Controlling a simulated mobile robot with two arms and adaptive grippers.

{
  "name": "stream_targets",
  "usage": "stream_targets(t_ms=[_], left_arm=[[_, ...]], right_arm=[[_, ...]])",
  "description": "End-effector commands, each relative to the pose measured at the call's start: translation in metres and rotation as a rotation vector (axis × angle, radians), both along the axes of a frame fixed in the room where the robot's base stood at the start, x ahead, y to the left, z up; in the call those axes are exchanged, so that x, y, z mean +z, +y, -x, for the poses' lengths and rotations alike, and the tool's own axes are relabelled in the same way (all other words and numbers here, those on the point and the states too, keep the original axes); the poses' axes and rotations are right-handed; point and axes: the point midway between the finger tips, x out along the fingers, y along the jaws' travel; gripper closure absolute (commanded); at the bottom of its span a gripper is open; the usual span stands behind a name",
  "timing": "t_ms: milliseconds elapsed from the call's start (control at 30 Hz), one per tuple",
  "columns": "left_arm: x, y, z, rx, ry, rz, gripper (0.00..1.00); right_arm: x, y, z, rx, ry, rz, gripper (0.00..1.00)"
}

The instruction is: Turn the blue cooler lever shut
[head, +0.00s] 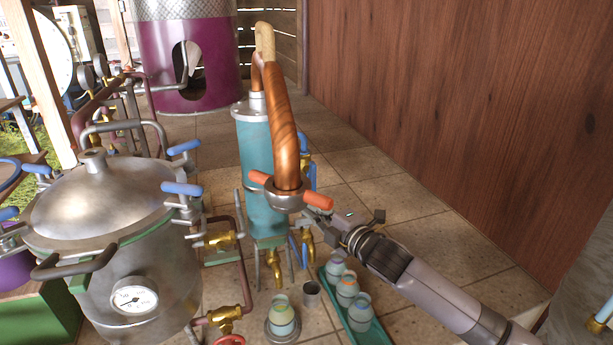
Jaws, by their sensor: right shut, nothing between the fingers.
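The cooler (254,150) is an upright teal cylinder, with a thick copper pipe (279,120) coming down in front of it to a grey collar with orange handles (317,200). Blue lever parts show along the cooler's right side, one upper (311,175) and one lower (294,250) near brass taps. The pipe and collar partly hide them, and I cannot tell their exact positions. My right gripper (318,217) is shut and empty, just right of the collar and close to the cooler's lower right side. I cannot tell whether it touches a lever. My left gripper is out of view.
A large metal pot (100,205) with blue clamp handles stands at left. A green tray (370,328) of small jars lies below my right gripper. A jar (281,318) and a dark cup (312,293) stand beside it. Tiled floor right of the cooler is clear up to the wooden wall (460,90).

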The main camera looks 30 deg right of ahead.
Motion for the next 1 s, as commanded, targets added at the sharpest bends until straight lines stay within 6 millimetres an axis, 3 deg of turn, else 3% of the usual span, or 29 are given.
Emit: stream_targets(t_ms=[33,167,367,767,1000], left_arm=[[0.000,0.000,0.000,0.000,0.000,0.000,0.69],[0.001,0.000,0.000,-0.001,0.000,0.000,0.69],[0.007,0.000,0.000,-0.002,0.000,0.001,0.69],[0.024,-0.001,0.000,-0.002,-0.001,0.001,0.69],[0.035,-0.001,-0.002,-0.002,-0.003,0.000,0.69]], right_arm=[[0.016,-0.006,-0.006,0.013,-0.042,0.045,1.00],[0.034,-0.011,-0.013,0.030,-0.094,0.097,1.00],[0.037,-0.009,-0.034,0.029,-0.098,0.094,1.00],[0.037,-0.001,-0.112,0.029,-0.095,0.091,1.00],[0.034,-0.033,-0.102,0.030,-0.090,0.097,1.00]])
